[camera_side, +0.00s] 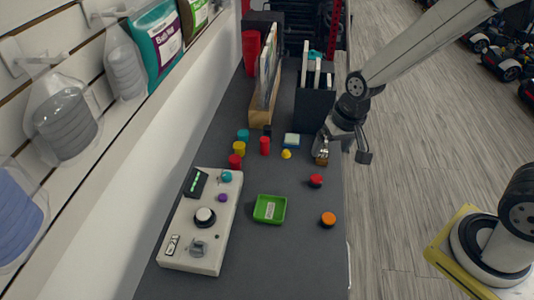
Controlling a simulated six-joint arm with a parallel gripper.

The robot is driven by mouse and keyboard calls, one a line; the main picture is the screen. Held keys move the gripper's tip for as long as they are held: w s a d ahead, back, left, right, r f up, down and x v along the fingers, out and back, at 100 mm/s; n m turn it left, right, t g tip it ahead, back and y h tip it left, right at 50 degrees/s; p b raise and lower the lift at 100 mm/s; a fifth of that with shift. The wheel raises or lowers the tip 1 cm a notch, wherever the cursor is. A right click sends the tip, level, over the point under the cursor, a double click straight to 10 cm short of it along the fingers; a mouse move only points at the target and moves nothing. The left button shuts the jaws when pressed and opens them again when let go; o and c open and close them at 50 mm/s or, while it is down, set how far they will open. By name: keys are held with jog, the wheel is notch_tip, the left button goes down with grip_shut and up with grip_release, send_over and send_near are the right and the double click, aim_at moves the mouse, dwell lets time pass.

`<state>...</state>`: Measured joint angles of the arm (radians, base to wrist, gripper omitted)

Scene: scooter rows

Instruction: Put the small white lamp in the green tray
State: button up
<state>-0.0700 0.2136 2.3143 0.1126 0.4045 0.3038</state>
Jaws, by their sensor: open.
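My gripper (342,154) is open near the table's right edge, above and right of the tray in the picture. A small pale and brownish thing (321,156) shows at its left finger. I cannot tell whether this is the white lamp or whether the finger touches it. A small yellow lamp-like piece (286,154) stands left of the gripper.
The white control panel (190,245) has buttons and a knob. Red (316,181) and orange (328,219) buttons lie right of the tray. A dark box (314,100) stands near my arm. The table front is clear.

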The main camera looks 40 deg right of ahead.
jog(key=w+a+f+m+y, duration=0.1)
jog(key=w+a+f+m, duration=0.2)
jog(key=w+a+m, duration=0.4)
jog(key=m+g+y, duration=0.2)
jog(key=m+y, duration=0.1)
jog(key=m, duration=0.6)
send_near(204, 213)
jog(key=f, duration=0.1)
jog(key=shift+a+x, duration=0.25)
jog(key=shift+x, duration=1.3)
jog(key=shift+x, duration=2.5)
jog(key=shift+c, duration=0.2)
grip_shut()
